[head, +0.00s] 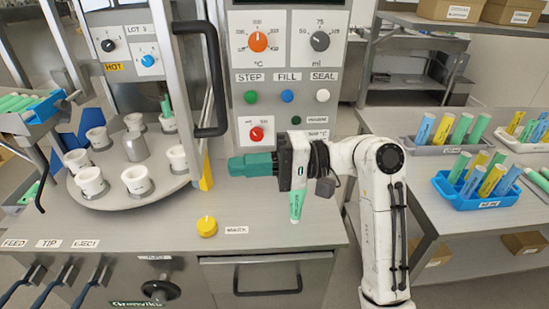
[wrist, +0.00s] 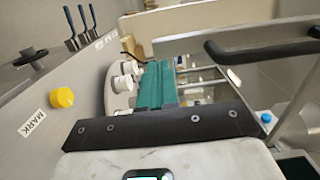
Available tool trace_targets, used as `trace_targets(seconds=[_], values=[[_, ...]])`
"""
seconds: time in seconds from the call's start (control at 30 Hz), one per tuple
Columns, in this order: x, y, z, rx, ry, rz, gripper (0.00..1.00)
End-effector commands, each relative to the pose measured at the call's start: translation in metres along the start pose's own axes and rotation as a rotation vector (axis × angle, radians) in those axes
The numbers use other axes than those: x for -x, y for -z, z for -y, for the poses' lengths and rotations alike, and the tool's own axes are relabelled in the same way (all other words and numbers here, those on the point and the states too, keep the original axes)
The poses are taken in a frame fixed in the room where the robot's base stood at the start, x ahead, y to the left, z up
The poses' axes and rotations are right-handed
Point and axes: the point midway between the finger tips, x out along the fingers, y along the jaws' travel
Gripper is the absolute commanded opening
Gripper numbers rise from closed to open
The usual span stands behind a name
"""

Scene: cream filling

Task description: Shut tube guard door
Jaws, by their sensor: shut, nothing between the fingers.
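The tube guard door, a clear panel in a metal frame (head: 192,120), stands swung out at the right of the round turntable. Its black bar handle (head: 217,85) faces out, and the handle also shows in the wrist view (wrist: 255,50) at upper right. My gripper (head: 232,165) is shut and empty, its teal fingers pointing left, to the right of and below the handle in the head view. In the wrist view the shut teal fingers (wrist: 157,85) point toward the white cups. My gripper appears apart from the door.
The turntable (head: 125,208) carries several white cups. A green tube (head: 296,205) shows below my wrist over the counter. A blue tray (head: 485,195) of tubes stands on the right table. The counter around the yellow knob is clear.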

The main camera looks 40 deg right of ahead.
Motion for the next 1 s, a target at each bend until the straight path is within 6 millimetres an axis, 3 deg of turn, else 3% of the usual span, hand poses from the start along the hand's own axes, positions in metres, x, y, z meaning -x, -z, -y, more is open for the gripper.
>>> trace_targets(seconds=[0.1,0.3,0.8,1.0], values=[[-0.02,-0.001,0.001,-0.002,0.0,0.003,0.0],[-0.038,0.0,0.0,-0.001,0.0,0.002,0.0],[-0.043,0.001,0.0,-0.001,0.0,-0.003,0.0],[-0.063,0.006,0.001,-0.002,-0.001,-0.036,0.0]])
